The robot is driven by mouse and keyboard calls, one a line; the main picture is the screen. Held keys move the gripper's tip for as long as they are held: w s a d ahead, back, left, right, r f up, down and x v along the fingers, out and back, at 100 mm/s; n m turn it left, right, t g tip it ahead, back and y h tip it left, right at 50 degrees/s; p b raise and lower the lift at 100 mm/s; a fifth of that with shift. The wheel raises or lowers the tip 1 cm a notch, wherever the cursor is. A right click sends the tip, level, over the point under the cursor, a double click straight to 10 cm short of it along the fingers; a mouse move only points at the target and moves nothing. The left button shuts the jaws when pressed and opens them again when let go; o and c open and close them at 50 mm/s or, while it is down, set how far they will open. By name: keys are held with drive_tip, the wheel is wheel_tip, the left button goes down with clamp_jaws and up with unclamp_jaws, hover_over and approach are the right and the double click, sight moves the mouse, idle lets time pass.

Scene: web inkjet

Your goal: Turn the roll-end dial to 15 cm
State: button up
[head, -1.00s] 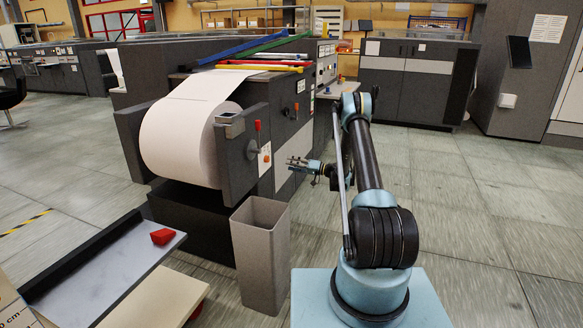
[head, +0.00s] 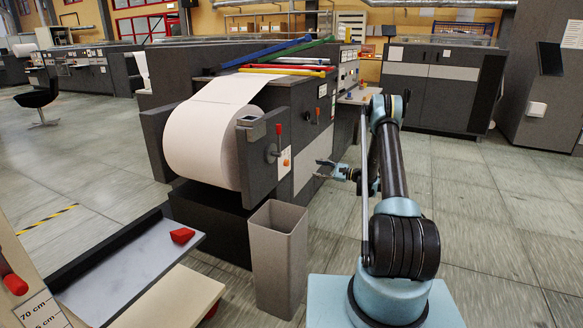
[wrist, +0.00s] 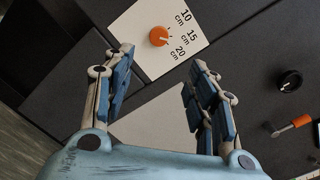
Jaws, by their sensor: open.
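The roll-end dial is an orange knob (wrist: 158,36) on a white plate (wrist: 142,20) printed 10 cm, 15 cm and 20 cm. A pale mark shows on the knob, but I cannot tell exactly which label it points at. In the head view the dial (head: 286,162) is small, on the side of the dark machine at the roll's end. My gripper (head: 320,168) is open and empty, to the right of the dial and apart from it. In the wrist view my gripper (wrist: 160,68) has its fingers spread, with the knob beyond the fingertips.
A red-handled lever (head: 277,138) stands beside the dial plate. A black knob (wrist: 289,80) and an orange-handled lever (wrist: 298,122) lie right of the fingers. Open floor lies right of my arm.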

sight(287, 163)
drive_tip(key=w+a+m, duration=0.4)
drive_tip(key=a+m, duration=0.2)
drive_tip(key=a, duration=0.9)
drive_tip(key=shift+w+a+m, duration=0.15)
drive_tip(key=shift+w+m, duration=0.05)
drive_tip(key=shift+m, duration=0.2)
drive_tip(key=shift+r, duration=0.1)
drive_tip(key=shift+c, duration=0.2)
drive_tip(key=c, duration=1)
